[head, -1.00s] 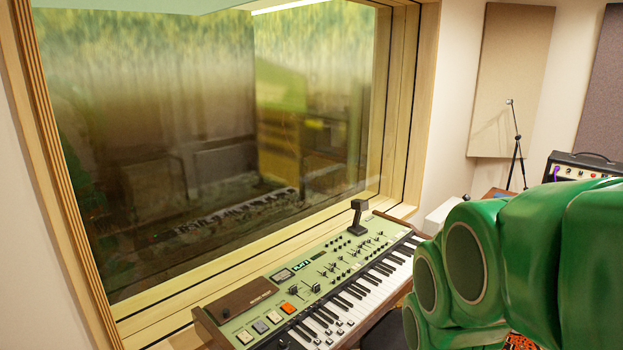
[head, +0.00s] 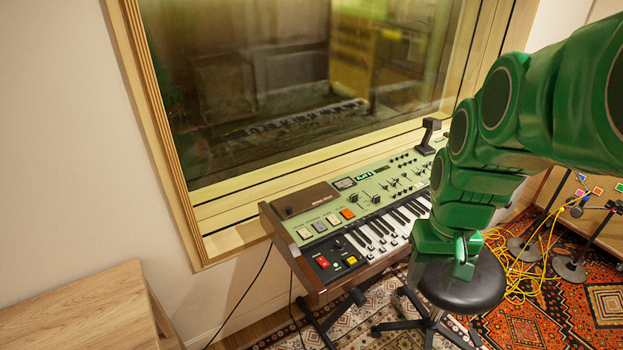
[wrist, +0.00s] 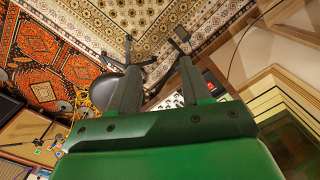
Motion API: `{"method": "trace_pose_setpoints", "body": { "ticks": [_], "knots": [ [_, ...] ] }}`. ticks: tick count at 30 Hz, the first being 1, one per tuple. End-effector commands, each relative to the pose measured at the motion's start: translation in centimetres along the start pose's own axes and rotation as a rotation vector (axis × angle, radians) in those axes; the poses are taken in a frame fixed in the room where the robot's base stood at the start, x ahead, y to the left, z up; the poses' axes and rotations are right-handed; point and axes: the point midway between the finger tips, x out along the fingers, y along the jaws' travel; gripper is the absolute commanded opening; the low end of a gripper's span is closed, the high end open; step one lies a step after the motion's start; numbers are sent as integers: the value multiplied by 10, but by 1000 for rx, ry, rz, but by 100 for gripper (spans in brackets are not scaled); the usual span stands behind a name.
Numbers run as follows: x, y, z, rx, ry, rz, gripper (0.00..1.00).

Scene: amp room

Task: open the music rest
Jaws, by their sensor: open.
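A green synthesizer keyboard (head: 350,215) with brown ends stands below the window in the head view. A flat brown panel (head: 306,200) with small lettering, seemingly the music rest, lies on its top left and looks closed. My green gripper (head: 461,262) hangs to the right of the panel, in front of the keys and above a black stool. In the wrist view my gripper (wrist: 158,65) is open with nothing between its two fingers. A corner of the keyboard (wrist: 215,86) shows beside the right finger; the panel cannot be made out there.
A round black stool (head: 460,282) stands before the keyboard. A wooden table (head: 75,308) is at lower left. Yellow cables (head: 520,262) and stand bases lie on the patterned rug (head: 520,325) at right. A black lever-like piece (head: 430,133) rises from the keyboard's far end.

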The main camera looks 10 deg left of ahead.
Motion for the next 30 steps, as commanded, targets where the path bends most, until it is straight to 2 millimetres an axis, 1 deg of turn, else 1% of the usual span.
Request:
{"method": "trace_pose_setpoints", "body": {
  "ticks": [1, 3, 8, 9, 17, 23, 30],
  "knots": [
    [0, -3, -15, -17, 10, -1, 48],
    [1, -7, -35, -38, 26, -3, 48],
    [6, -19, -79, -88, 58, -8, 48],
    [8, -23, -91, -101, 66, -10, 48],
    [20, -48, -161, -185, 122, -17, 48],
    [35, -72, -212, -248, 160, -23, 48],
    [59, -105, -271, -322, 210, -32, 48]
  ]
}}
